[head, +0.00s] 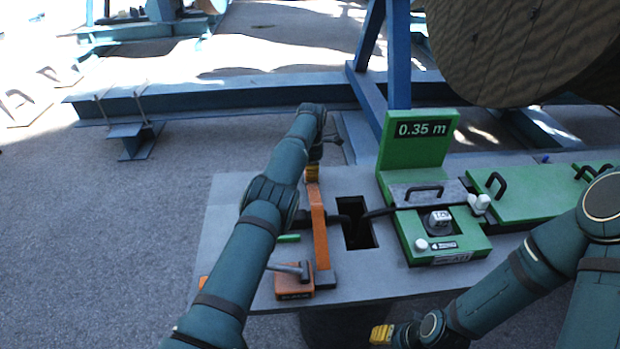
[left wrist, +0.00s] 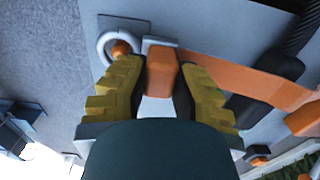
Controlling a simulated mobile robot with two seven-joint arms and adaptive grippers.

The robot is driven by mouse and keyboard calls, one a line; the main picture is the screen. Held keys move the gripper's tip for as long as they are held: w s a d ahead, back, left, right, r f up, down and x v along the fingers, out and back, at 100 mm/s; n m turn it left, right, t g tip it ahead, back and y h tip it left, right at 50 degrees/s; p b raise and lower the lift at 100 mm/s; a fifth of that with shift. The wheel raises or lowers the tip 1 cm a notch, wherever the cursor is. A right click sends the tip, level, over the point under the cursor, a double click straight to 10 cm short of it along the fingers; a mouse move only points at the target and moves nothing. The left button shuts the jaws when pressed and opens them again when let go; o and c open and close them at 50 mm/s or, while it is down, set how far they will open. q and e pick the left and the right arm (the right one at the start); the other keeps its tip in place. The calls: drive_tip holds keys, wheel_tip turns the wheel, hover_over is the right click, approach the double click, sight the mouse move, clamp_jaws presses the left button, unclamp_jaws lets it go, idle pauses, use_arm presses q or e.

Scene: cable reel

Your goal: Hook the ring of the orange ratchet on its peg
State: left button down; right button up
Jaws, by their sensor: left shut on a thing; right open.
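The orange ratchet (head: 319,230) stands out as a long orange bar on the grey table, left of the dark slot. In the left wrist view, my left gripper (left wrist: 160,90) is shut on the ratchet's orange block (left wrist: 162,72), with a yellow finger on each side. A pale metal ring (left wrist: 101,44) is just left of that block. An orange knob (left wrist: 121,48) shows inside the ring's outline; I cannot tell whether the ring is around it or only above it. In the head view my left gripper (head: 313,172) hides this end. My right gripper (head: 381,334) is open and empty near the bottom edge.
A green measuring unit (head: 440,240) with a 0.35 m display (head: 422,130) stands right of the slot (head: 354,222). A black cable crosses the slot. An orange box (head: 294,288) with a hammer-like lever is at the front. A large wooden reel (head: 520,50) stands behind.

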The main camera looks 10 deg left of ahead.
use_arm(q)
drive_tip(key=shift+f+b, duration=0.55)
idle(0.8)
drive_tip(key=c, duration=0.8)
unclamp_jaws()
wheel_tip(320, 180, up, 15)
drive_tip(key=p, duration=1.5)
